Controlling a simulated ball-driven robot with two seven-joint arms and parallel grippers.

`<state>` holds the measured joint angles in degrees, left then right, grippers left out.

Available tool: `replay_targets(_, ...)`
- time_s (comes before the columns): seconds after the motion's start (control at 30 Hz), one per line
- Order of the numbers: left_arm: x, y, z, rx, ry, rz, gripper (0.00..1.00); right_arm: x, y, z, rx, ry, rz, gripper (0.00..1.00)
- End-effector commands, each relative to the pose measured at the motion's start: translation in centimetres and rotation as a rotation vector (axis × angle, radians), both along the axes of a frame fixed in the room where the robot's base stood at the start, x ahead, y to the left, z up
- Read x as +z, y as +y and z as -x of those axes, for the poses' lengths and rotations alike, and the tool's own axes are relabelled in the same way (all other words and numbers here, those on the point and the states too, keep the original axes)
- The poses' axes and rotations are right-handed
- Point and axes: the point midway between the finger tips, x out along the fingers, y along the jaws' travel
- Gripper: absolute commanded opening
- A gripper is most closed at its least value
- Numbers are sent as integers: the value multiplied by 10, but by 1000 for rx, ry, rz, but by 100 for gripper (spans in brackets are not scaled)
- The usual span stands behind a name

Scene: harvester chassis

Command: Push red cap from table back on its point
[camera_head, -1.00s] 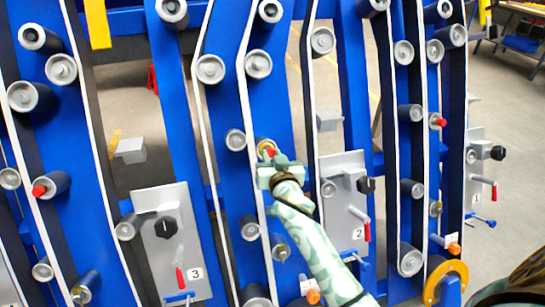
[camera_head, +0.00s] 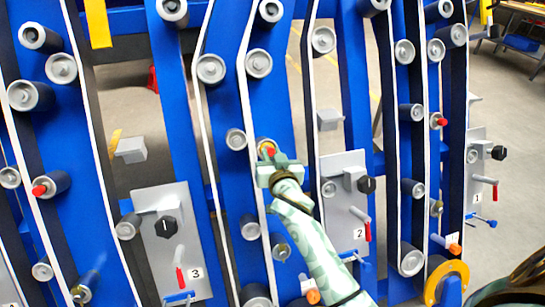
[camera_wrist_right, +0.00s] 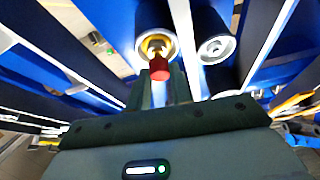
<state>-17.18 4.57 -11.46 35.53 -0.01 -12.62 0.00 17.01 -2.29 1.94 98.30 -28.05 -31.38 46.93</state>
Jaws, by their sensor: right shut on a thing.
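The red cap (camera_head: 271,152) is at the tips of my right gripper (camera_head: 271,161), in front of a roller on the blue chassis. In the right wrist view the red cap (camera_wrist_right: 159,70) sits at the fingers, in front of a brass-coloured point (camera_wrist_right: 156,46) in the middle of a roller. My right gripper is shut on the cap. The cap looks in line with the point, close to it or touching; I cannot tell which. My left gripper is not in view.
Other red caps sit on a left roller (camera_head: 40,190) and a right roller (camera_head: 440,121). White belts run between many grey rollers. Numbered grey panels with black knobs and red levers, such as panel 2 (camera_head: 341,225) and panel 3 (camera_head: 169,254), flank my arm.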

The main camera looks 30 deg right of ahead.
Motion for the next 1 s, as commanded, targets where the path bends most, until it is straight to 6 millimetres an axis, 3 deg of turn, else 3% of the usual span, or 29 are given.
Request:
replay_targets(0.5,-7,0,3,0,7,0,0,-7,-3,-11,0,1,0,1)
replay_targets(0.53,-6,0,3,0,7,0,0,-7,-3,-11,0,0,0,27)
replay_targets(0.6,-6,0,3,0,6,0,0,-6,-3,-11,0,0,0,47)
replay_targets(1.0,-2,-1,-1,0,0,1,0,-3,-5,-10,2,-1,-1,47)
